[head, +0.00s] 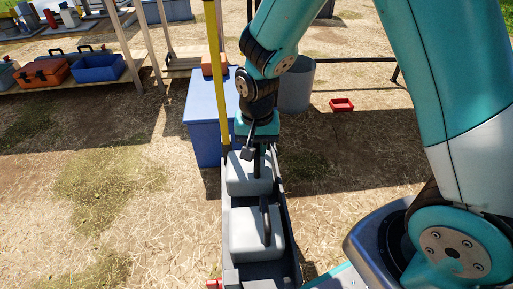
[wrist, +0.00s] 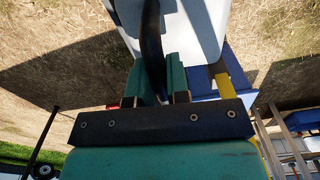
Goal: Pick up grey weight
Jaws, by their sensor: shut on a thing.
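Two pale grey block weights with dark handles sit one behind the other at a narrow dark grey tray (head: 228,240). My gripper (head: 257,143) points down at the far grey weight (head: 240,178) and is shut on its dark handle. In the wrist view, the teal fingers (wrist: 155,82) close around the black handle (wrist: 152,45), with the pale weight body (wrist: 195,25) beyond. I cannot tell whether this weight is clear of the tray floor. The near grey weight (head: 248,238) is apart from my gripper, its handle upright.
A blue box (head: 205,120) stands just behind the tray, with a yellow pole (head: 213,50) beside it. A grey bucket (head: 297,88) and small red tray (head: 342,104) are farther back. A shelf at left holds an orange toolbox (head: 42,74) and blue bin (head: 97,69). Ground at left is clear.

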